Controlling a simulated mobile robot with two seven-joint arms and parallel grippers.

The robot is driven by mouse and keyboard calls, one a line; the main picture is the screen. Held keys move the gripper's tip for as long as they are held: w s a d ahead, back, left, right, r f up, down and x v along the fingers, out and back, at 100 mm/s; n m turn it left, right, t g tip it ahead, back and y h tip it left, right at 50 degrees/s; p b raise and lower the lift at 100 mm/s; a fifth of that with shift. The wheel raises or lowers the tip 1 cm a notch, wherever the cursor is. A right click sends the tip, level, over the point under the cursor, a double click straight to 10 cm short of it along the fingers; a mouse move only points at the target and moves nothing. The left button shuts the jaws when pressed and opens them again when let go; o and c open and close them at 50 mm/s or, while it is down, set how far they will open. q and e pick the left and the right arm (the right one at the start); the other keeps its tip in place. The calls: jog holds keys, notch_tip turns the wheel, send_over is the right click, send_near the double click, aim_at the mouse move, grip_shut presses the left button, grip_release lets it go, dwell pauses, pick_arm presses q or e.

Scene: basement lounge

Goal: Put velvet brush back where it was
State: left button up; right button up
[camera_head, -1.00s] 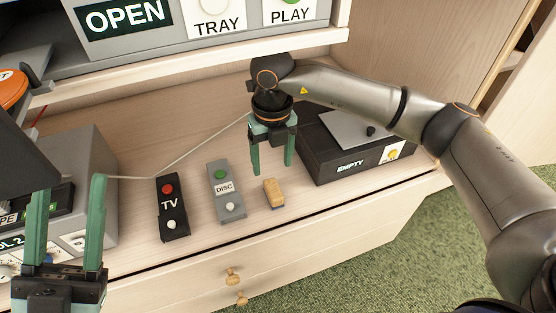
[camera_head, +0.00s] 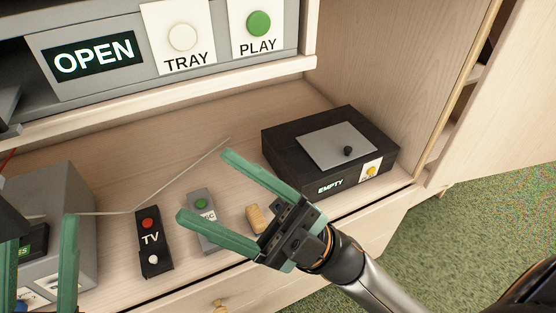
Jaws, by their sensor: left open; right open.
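The velvet brush, a small tan block (camera_head: 254,218), lies on the wooden shelf. It sits to the right of the grey DISC remote (camera_head: 199,205), and my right gripper partly covers it. My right gripper (camera_head: 206,187) is open and empty. Its green fingers point up and left, spread over the shelf around the DISC remote and brush area; I cannot tell its height. My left gripper (camera_head: 38,230) is open at the lower left, fingers upward, in front of a grey box.
A black TV remote (camera_head: 152,243) lies left of the DISC remote. A black box marked EMPTY (camera_head: 290,160) with a grey lid stands at the right. The grey box (camera_head: 83,255) is at the left. A thin pale line (camera_head: 170,184) crosses the shelf.

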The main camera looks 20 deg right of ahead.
jog(key=w+d+f+m+t+h, duration=0.1)
jog(key=w+d+m+t+h, duration=0.1)
jog(key=d+m+t+h, duration=0.5)
jog(key=m+t+h, duration=0.4)
jog(key=m+t, duration=0.2)
jog(key=shift+w+d, duration=0.2)
jog(key=shift+w, duration=0.1)
